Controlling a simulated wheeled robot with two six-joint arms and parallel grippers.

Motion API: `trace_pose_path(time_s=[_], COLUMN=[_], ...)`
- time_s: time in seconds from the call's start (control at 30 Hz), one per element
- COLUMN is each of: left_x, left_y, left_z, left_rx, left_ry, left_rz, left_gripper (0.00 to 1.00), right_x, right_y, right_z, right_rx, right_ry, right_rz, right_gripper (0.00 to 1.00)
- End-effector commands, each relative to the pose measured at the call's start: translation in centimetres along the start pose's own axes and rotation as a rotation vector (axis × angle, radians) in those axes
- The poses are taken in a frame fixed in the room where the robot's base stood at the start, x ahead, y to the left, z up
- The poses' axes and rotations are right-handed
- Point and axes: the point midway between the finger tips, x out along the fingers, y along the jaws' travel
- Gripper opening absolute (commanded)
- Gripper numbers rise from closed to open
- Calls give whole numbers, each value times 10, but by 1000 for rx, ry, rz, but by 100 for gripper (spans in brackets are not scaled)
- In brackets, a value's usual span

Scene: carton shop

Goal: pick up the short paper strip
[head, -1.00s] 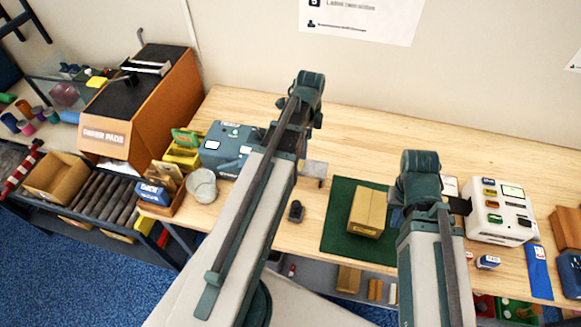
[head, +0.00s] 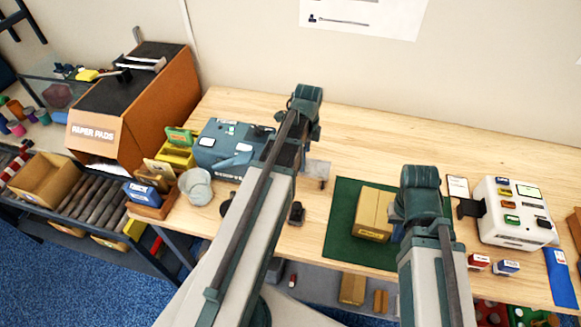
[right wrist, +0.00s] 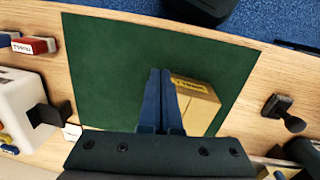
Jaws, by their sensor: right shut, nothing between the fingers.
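I cannot pick out the short paper strip with certainty. A small pale piece (head: 457,187) lies beside the white machine (head: 515,215) in the head view, but I cannot tell if it is the strip. My right gripper (right wrist: 160,72) is shut and empty, its blue fingers together over the green mat (right wrist: 110,60). In the wrist view the fingers overlap the side of a small carton (right wrist: 198,105); I cannot tell if they touch it.
The carton also shows on the mat in the head view (head: 373,212). A dark-handled stamp (right wrist: 285,112) stands beside the mat. The back of the bench is clear.

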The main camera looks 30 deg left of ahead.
Motion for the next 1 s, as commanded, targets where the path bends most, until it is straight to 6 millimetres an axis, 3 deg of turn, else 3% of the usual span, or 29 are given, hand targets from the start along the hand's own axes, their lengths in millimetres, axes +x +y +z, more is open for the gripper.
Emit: trace_pose_path(time_s=[0.03, 0.1, 0.4, 0.77, 1.0], left_x=[13, 18, 18, 18, 17], left_y=[0, 0, 0, 0, 0], left_z=[0, 0, -1, -1, -1], left_rx=[0, 0, 0, 0, 0], left_ry=[0, 0, 0, 0, 0], left_rz=[0, 0, 0, 0, 0], left_gripper=[90, 90, 90, 25, 22], right_x=[13, 18, 18, 18, 17], right_y=[-1, -2, -2, -2, -2], right_z=[-1, -1, -1, -1, -1], right_rx=[0, 1, 1, 1, 1], right_ry=[0, 0, 0, 0, 0], right_rz=[0, 0, 0, 0, 0], right_gripper=[0, 0, 0, 0, 0])
